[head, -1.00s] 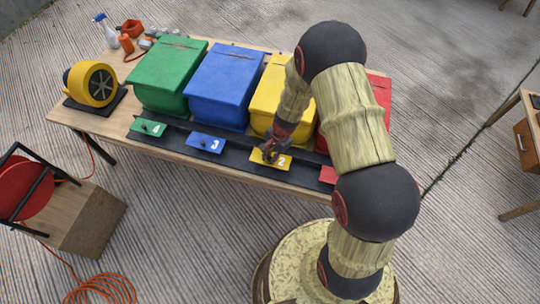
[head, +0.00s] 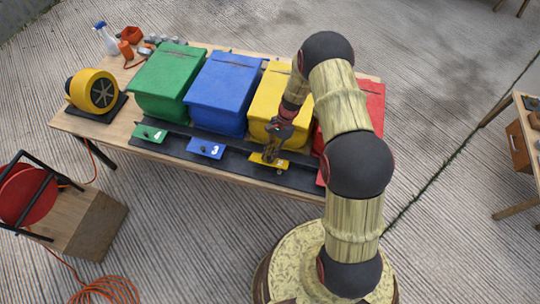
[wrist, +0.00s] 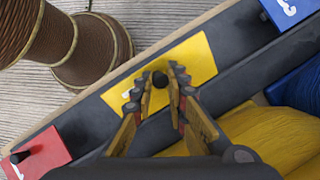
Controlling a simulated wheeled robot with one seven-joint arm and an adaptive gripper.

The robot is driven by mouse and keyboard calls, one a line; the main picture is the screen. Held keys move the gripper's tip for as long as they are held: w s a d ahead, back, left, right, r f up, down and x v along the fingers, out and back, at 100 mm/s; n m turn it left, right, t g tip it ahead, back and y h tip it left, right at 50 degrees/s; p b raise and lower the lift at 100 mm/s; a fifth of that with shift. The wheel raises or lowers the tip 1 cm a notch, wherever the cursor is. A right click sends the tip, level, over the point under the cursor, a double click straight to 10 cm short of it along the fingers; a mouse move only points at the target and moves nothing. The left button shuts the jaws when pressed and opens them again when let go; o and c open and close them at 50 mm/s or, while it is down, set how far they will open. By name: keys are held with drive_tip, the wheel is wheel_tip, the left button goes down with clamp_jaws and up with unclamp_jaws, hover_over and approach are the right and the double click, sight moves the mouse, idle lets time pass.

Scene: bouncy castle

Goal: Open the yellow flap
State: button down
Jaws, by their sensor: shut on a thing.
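The yellow flap (head: 256,159), marked 2, is at the front of the black strip below the yellow bin (head: 263,104). In the wrist view the flap (wrist: 199,61) is a flat yellow plate with a round black knob (wrist: 160,79). My gripper (head: 268,157) reaches down to the flap from above. In the wrist view my gripper (wrist: 155,88) is shut on the knob, one finger on each side. Its fingers hide part of the flap. I cannot tell clearly whether the flap is tilted.
The blue flap (head: 205,150) and green flap (head: 149,134) lie to the left, below the blue bin (head: 223,88) and green bin (head: 168,80). A red flap (wrist: 38,151) is on the other side. A yellow blower (head: 93,91) stands at the table's left end.

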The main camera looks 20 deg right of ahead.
drive_tip(key=shift+w, duration=0.15)
drive_tip(key=c, duration=1.7)
unclamp_jaws()
drive_tip(key=shift+c, duration=0.2)
drive_tip(key=v, duration=1.2)
drive_tip(key=shift+d, duration=0.1)
